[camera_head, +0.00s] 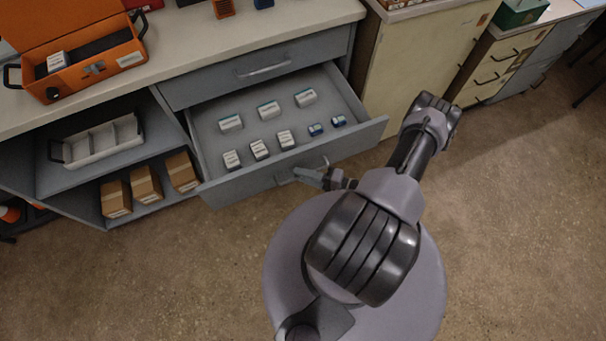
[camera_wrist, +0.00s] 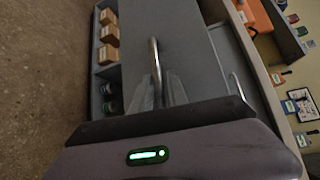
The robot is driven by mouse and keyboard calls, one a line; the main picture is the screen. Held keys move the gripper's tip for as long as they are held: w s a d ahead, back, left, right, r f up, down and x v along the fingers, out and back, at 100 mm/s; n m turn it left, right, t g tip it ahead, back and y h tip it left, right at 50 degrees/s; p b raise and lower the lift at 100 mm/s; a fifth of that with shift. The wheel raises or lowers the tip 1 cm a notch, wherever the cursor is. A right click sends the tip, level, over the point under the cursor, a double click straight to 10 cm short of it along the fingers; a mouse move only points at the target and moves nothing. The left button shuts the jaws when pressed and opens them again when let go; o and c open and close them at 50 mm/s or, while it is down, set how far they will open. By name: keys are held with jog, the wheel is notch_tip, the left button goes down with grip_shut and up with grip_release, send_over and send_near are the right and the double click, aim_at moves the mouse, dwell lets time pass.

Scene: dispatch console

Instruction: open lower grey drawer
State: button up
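The lower grey drawer (camera_head: 225,186) stands pulled out from the cabinet in the head view, its inside showing. Its front panel (camera_wrist: 190,50) fills the middle of the wrist view. The metal bar handle (camera_wrist: 154,55) of this drawer lies between my fingers in the wrist view. My gripper (camera_head: 306,174) is at the drawer front in the head view. Its two fingers (camera_wrist: 160,90) look closed around the handle, with part of the bar extending beyond the tips. Several small white boxes and two blue items lie in the drawer.
The upper grey drawer (camera_head: 258,76) above is shut. Left of the drawers, open shelves hold a white divided tray (camera_head: 92,144) and brown boxes (camera_head: 146,184). An open orange case (camera_head: 92,72) stands on the worktop. The floor (camera_head: 150,285) in front looks clear.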

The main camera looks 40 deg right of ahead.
dwell(0.4)
jog(key=p+v, duration=0.2)
jog(key=v, duration=1.5)
jog(key=shift+s, duration=0.25)
jog(key=w+d+r+n+g+y, duration=0.1)
jog(key=w+d+r+n+g, duration=0.1)
jog(key=w+r+g, duration=0.35)
jog(key=w+d+r+n+g+y, duration=0.1)
jog(key=w+d+r+n+g, duration=0.1)
jog(key=r, duration=0.7)
jog(key=w+a+r+n+g+h, duration=0.1)
jog(key=w+a+r+g, duration=0.15)
jog(key=r, duration=0.35)
jog(key=w+a+r+n+g+h, duration=0.1)
jog(key=w+a+r+g, duration=0.1)
jog(key=w+r, duration=0.3)
jog(key=w+a+r+n+g+h, duration=0.15)
jog(key=a+r+h, duration=0.25)
jog(key=a+r, duration=0.7)
jog(key=s+a+r+n+t+h, duration=0.2)
jog(key=s+a+r+t, duration=0.3)
jog(key=a+r, duration=0.6)
jog(key=s+a, duration=0.2)
jog(key=a, duration=0.1)
jog(key=shift+a+r, duration=0.15)
jog(key=shift+r, duration=0.05)
